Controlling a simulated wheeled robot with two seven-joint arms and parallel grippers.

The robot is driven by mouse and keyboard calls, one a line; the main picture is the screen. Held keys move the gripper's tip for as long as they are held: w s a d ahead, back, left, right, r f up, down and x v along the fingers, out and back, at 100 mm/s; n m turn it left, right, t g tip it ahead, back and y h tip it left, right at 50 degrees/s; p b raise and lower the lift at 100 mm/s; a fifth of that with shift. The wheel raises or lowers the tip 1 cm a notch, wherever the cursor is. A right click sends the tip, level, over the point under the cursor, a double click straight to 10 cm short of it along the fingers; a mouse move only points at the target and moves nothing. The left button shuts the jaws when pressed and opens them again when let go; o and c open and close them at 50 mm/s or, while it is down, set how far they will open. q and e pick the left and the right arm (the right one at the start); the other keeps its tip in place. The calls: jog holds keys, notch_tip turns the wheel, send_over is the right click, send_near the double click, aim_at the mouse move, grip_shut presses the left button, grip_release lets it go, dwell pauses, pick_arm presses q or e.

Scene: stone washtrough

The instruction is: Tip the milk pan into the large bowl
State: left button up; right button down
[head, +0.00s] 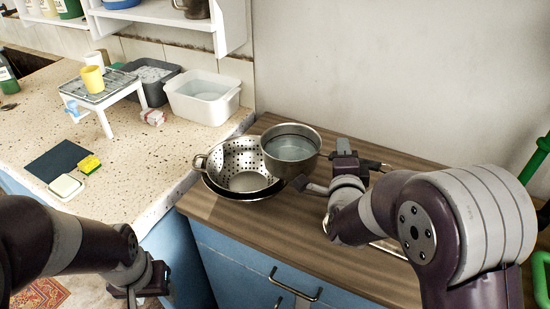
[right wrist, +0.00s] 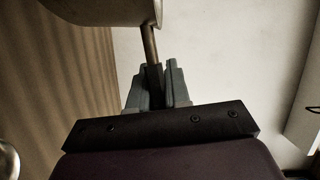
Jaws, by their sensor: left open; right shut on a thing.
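The milk pan (head: 291,149) is a steel pan with pale bluish liquid in it. It is at the upper right of the colander, and its near-left side overlaps the colander's rim in the head view. My right gripper (head: 318,187) is shut on the pan's handle; the handle (right wrist: 150,45) shows between the fingers in the right wrist view, with the pan (right wrist: 105,10) above. A steel colander (head: 240,165) sits in a wider dark bowl (head: 262,194), likely the large bowl, mostly hidden under it. My left gripper (head: 138,290) is open and empty, low at the left, away from the bowl.
The wooden counter (head: 215,213) has free room in front of the bowl. A white tub (head: 203,97) and a grey tub (head: 152,78) stand on the speckled counter at the back left, beside a white rack (head: 103,90) with a yellow cup (head: 92,78). The wall is close behind.

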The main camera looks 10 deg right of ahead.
jog(key=shift+s+a+r+n+t, duration=0.1)
jog(key=shift+a+r+n+t, duration=0.1)
jog(key=shift+r+n, duration=0.35)
jog(key=shift+a+r+n+t, duration=0.1)
jog(key=shift+r+n+t, duration=0.15)
jog(key=shift+r, duration=0.55)
jog(key=shift+a+r+n+t, duration=0.2)
jog(key=shift+a+r+n, duration=0.15)
jog(key=shift+r+n, duration=0.2)
jog(key=shift+a+r+n+t, duration=0.15)
jog(key=shift+a+r+n, duration=0.15)
jog(key=shift+r+n, duration=0.25)
jog(key=shift+r, duration=0.1)
jog(key=shift+s+a+r+n+t, duration=0.2)
jog(key=shift+a+r+n+t, duration=0.2)
jog(key=shift+a+r+n, duration=0.6)
jog(key=shift+d, duration=0.1)
